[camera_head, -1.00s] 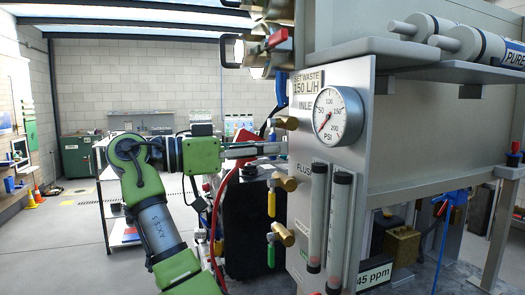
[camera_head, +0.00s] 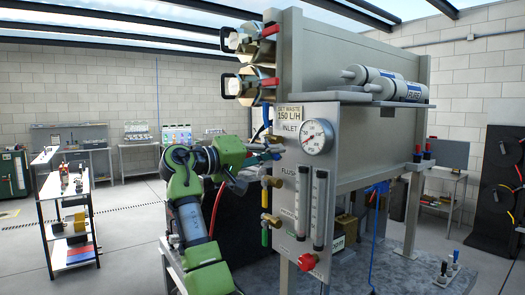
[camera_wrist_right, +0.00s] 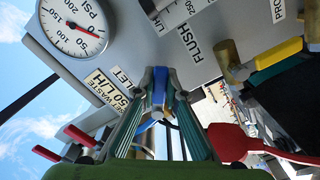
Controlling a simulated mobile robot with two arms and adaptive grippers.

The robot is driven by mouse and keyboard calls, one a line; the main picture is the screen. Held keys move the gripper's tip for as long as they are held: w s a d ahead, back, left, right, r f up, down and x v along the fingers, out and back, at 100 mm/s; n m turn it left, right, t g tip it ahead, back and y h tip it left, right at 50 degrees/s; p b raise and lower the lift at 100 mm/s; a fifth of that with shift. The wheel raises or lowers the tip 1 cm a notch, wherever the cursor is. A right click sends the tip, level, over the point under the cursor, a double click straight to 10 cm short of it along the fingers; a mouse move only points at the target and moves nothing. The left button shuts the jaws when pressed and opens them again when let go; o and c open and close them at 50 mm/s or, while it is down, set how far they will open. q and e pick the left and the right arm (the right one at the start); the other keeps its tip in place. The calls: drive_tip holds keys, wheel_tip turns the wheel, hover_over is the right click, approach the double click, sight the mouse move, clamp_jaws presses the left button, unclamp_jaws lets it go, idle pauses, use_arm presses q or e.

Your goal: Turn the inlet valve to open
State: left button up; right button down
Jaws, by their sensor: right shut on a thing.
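The inlet valve has a blue lever handle (camera_wrist_right: 159,88), seen in the right wrist view beside the INLET label. My right gripper (camera_wrist_right: 160,83) is shut on this handle, with one fingertip on each side of it. In the head view my right gripper (camera_head: 268,154) reaches in from the left to the panel (camera_head: 318,185), just below the INLET label (camera_head: 290,127). The handle's exact angle is hard to read there, as the gripper covers much of the valve. My left gripper is not in view.
Below the inlet are brass valves with a yellow handle (camera_head: 264,197) and a green handle (camera_head: 264,238). A pressure gauge (camera_head: 316,136), two flow tubes and a red knob (camera_head: 307,262) are on the panel.

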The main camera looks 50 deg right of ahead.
drive_tip(key=shift+s+r+n, duration=0.25)
drive_tip(key=shift+r+n, duration=0.3)
drive_tip(key=shift+n, duration=0.35)
drive_tip(key=shift+s+r+n+p, duration=0.1)
drive_tip(key=shift+r+n+p, duration=0.4)
drive_tip(key=shift+n, duration=0.4)
drive_tip(key=n+p, duration=0.1)
drive_tip(key=r+n, duration=0.1)
drive_tip(key=shift+s+n+p, duration=0.1)
drive_tip(key=shift+n+p, duration=0.2)
drive_tip(key=shift+p, duration=0.05)
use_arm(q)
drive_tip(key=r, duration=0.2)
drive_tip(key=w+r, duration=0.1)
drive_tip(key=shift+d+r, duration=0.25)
use_arm(e)
drive_tip(key=shift+r+n, duration=0.1)
drive_tip(key=shift+n, duration=0.5)
use_arm(q)
drive_tip(key=shift+p, duration=0.3)
use_arm(e)
drive_tip(key=c, duration=2)
unclamp_jaws()
drive_tip(key=shift+c, duration=0.2)
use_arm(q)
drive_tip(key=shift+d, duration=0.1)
use_arm(e)
drive_tip(key=shift+d, duration=0.1)
